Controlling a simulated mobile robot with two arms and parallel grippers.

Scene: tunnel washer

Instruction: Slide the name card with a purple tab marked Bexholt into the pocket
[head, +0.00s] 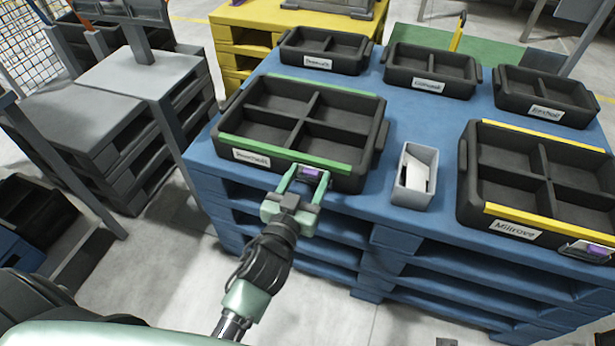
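My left gripper (305,179) is at the front wall of the green-edged black tray (234,138), with its two fingers apart. A card with a purple tab (312,172) shows between the fingertips, close against that wall. I cannot read the name on it, or tell whether the fingers press on it or how far it sits in a pocket; the fingers partly hide this spot. The tray's white label (251,158) is too blurred to read surely. A clear pocket (587,251) with a purple piece is on the front of the yellow-edged tray (525,208). My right gripper is not in view.
A small grey holder (415,181) with a white card inside stands between the two front trays on the blue pallet stack (350,203). Three smaller black trays (322,50) (430,71) (544,97) stand behind. Grey pallets (100,110) are at left.

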